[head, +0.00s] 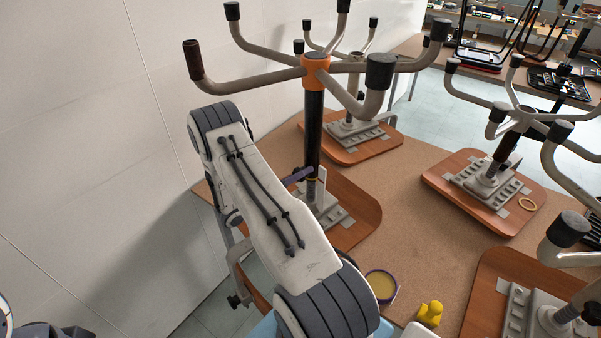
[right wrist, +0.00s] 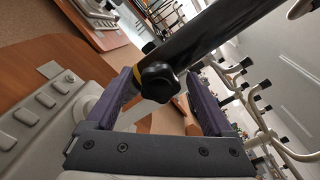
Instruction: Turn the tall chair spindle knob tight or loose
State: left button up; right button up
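The tall chair spindle is a black column (head: 314,125) under an orange hub with bent metal arms, upright on a wooden base. Its black lobed knob (right wrist: 158,82) shows in the right wrist view, at the side of the column by a yellow ring. In the head view the knob is hidden or too small to tell. My right gripper (head: 300,175) is at the lower part of the column. In the right wrist view its purple fingers (right wrist: 160,78) stand apart on either side of the knob, with no clear contact. My left gripper is not in view.
A white wall (head: 80,120) stands close on the left. Other stripped chair bases (head: 484,185) stand on the brown table (head: 415,235) to the right and behind. A purple-rimmed round dish (head: 382,286) and a yellow duck (head: 430,314) sit near the front.

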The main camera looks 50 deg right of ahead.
jog(key=shift+o, duration=0.2)
jog(key=shift+w+a, duration=0.15)
jog(key=shift+a, duration=0.85)
jog(key=shift+w+a, duration=0.2)
jog(key=shift+a, duration=0.75)
jog(key=shift+w+a, duration=0.15)
jog(key=shift+a, duration=0.85)
